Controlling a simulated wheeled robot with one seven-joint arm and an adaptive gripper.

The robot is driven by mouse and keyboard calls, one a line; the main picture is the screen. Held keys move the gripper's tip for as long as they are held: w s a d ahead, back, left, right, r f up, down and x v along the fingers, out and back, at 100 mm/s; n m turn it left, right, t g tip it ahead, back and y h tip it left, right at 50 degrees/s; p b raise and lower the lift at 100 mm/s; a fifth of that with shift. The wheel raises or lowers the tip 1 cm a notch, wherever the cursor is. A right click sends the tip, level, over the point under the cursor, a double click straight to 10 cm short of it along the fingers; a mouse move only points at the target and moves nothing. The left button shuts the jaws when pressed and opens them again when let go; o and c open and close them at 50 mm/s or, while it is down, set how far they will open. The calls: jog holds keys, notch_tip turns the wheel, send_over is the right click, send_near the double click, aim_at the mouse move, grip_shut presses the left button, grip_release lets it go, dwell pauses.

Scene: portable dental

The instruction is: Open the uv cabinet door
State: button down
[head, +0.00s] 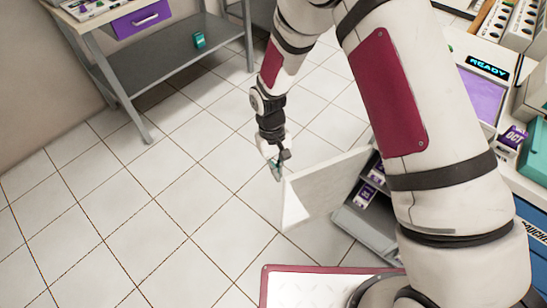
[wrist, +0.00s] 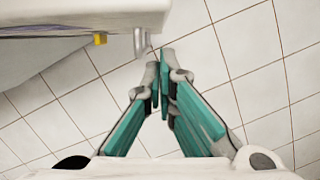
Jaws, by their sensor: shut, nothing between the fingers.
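The white cabinet door (head: 325,188) stands swung open to the left in the head view, away from the cabinet. The cabinet's grey inside (head: 367,225) shows behind it, partly hidden by my arm. My gripper (head: 277,172) is at the door's far free edge, pointing down. In the wrist view my gripper (wrist: 160,78) is shut and empty, with its teal fingers together. The door (wrist: 80,20) fills the upper left there, with a grey handle-like piece (wrist: 141,42) just above the fingertips. I cannot tell whether the fingers touch it.
Small purple-and-white boxes (head: 366,194) sit inside the cabinet. A grey table (head: 170,65) with a lower shelf stands at the upper left. A counter with a READY display (head: 487,67) is at the right. Tiled floor (head: 150,215) left of the door is clear.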

jog(key=shift+s+d+f, duration=0.1)
jog(key=shift+s+d, duration=0.25)
jog(key=shift+s, duration=0.3)
